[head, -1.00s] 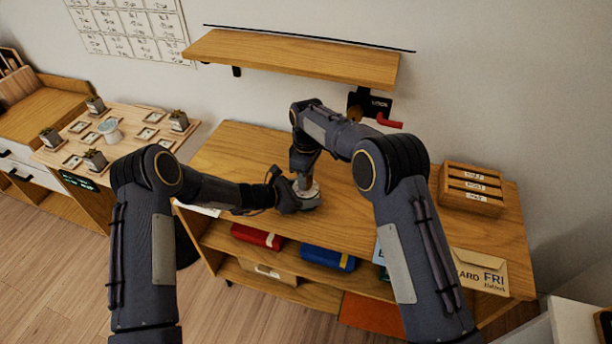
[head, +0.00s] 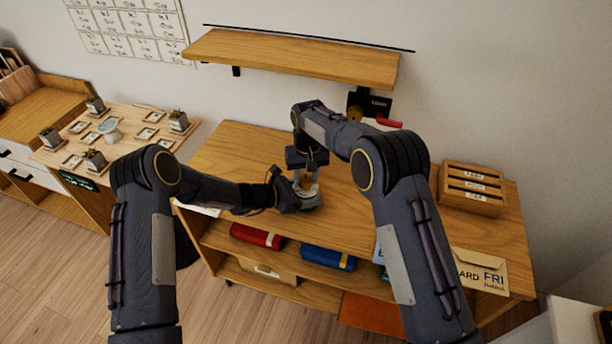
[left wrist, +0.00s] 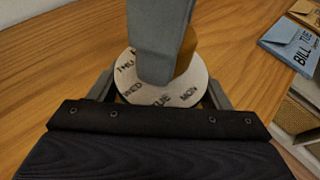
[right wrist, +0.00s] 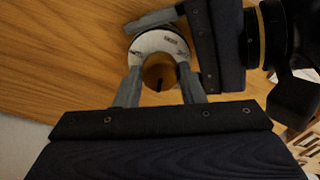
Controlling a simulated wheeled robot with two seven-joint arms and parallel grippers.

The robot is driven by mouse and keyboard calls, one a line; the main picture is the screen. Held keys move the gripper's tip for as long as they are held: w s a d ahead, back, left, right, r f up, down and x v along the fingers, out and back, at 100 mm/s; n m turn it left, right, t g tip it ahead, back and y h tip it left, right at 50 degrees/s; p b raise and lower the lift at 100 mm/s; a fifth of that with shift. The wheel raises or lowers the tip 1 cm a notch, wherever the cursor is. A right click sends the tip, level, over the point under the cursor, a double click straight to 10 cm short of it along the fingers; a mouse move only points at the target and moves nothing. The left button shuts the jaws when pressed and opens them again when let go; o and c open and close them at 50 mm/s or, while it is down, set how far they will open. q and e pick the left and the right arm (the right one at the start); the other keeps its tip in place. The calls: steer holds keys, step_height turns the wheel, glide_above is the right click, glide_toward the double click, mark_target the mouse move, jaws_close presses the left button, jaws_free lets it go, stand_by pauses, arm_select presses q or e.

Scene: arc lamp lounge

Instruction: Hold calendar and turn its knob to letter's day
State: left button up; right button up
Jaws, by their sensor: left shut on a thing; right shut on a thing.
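The calendar (head: 313,202) is a small round dial on the wooden table top. It has a white day ring (left wrist: 147,95) and a brown knob (right wrist: 160,70) in its middle. In the left wrist view THU, WED, TUE and MON show on the ring; a finger hides part of it. My left gripper (head: 294,197) is shut on the calendar's body from the left. My right gripper (head: 307,175) is shut on the knob from above. A dark mark shows on the knob in the right wrist view. A letter (head: 480,271) marked "ARD" and FRI lies at the front right.
A blue letter marked BILL TUE (left wrist: 290,43) shows in the left wrist view. A wooden sorter (head: 472,190) stands at the table's right. A wall shelf (head: 295,57) hangs above. Red (head: 257,236) and blue (head: 328,257) items lie on the lower shelf.

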mark_target(307, 179)
steer(key=shift+r+m, duration=0.1)
steer(key=shift+m, duration=1.8)
steer(key=o, duration=1)
step_height(307, 179, up, 12)
steer(key=shift+d, duration=0.15)
arm_select(q)
steer(key=o, duration=1.3)
